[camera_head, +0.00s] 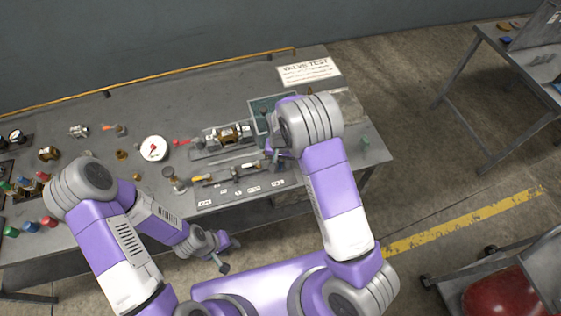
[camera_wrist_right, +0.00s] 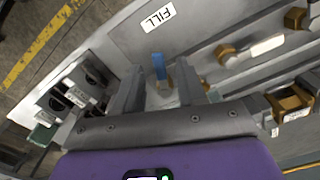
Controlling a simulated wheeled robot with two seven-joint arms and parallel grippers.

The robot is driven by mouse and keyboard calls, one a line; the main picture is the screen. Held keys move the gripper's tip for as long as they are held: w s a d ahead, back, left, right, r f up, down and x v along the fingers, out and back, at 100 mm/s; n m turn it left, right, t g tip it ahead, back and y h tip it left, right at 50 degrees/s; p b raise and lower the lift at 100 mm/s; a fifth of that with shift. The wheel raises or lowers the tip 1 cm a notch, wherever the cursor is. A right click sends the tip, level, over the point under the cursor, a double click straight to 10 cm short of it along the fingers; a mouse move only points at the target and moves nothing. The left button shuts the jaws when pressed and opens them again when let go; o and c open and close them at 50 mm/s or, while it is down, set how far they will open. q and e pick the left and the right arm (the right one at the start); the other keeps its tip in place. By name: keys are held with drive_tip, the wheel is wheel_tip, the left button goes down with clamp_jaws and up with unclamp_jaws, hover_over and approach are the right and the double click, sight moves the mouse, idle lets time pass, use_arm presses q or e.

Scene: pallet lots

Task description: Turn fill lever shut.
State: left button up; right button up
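The fill lever (camera_wrist_right: 159,66) shows blue in the right wrist view, on a brass fitting just below the white FILL label (camera_wrist_right: 158,18). My right gripper (camera_wrist_right: 161,88) is open, with one finger on each side of the lever. Gaps show between the lever and both fingers. In the head view my right wrist hides the lever and most of that gripper.
The bench (camera_head: 215,90) holds a valve rig (camera_head: 228,136), a round white dial (camera_head: 153,148), tools and several coloured caps at left. A VALVE TEST sign (camera_head: 308,70) lies at the back right. In the right wrist view, more brass fittings (camera_wrist_right: 226,54) stand to the right.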

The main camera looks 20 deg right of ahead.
drive_tip(key=shift+f, duration=0.2)
drive_tip(key=shift+c, duration=0.3)
clamp_jaws()
